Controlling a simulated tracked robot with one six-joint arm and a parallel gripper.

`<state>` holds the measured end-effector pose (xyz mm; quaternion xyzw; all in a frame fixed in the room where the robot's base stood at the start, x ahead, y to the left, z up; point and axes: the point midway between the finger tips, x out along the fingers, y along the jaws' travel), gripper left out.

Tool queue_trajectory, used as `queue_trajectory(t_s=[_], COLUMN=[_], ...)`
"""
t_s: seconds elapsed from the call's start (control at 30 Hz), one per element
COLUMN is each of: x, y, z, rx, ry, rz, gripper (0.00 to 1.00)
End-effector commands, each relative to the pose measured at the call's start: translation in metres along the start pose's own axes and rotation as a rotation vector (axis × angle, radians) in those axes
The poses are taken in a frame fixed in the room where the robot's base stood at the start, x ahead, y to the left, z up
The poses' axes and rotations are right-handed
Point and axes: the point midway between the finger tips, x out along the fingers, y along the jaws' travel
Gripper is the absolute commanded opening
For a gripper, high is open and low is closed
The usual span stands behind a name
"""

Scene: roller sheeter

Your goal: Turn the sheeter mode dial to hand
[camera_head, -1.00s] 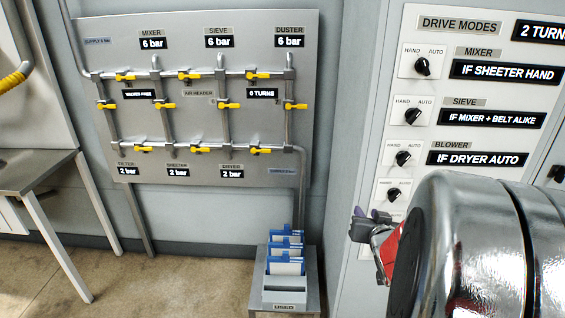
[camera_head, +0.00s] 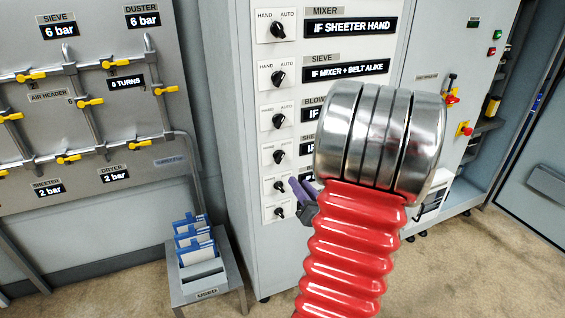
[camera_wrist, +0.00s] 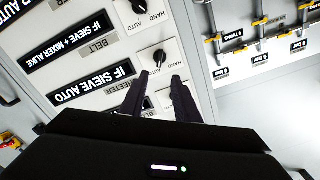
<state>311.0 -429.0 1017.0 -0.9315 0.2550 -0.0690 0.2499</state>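The sheeter mode dial (camera_wrist: 159,57) is a black knob on a white plate marked HAND and AUTO, seen upside down in the wrist view. Its SHEETER label (camera_wrist: 124,88) is partly hidden by a finger. My gripper (camera_wrist: 160,78) is open, with its two dark fingertips apart just short of the knob in the picture. I see nothing held, and contact cannot be told. In the head view the sheeter dial (camera_head: 279,157) is fourth from the top, and its setting is too small to read surely. My gripper (camera_head: 303,190) is mostly hidden behind my arm.
The belt dial (camera_wrist: 138,6) is close beside the sheeter dial. Mixer (camera_head: 279,29), sieve (camera_head: 279,77) and blower (camera_head: 278,120) dials sit above it. A valve board (camera_head: 90,110) and a USED stand (camera_head: 207,275) are to the left.

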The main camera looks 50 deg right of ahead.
Motion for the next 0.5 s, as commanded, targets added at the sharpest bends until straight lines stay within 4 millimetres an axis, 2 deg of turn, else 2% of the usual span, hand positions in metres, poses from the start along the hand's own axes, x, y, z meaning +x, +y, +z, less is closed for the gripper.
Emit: queue_trajectory(t_s=[0.27, 0.5], x=[0.009, 0.037], y=[-0.001, -0.001], z=[0.000, 0.001], rx=[-0.001, -0.002], ry=[-0.001, -0.002], rz=[-0.001, -0.003], gripper=[0.29, 0.29])
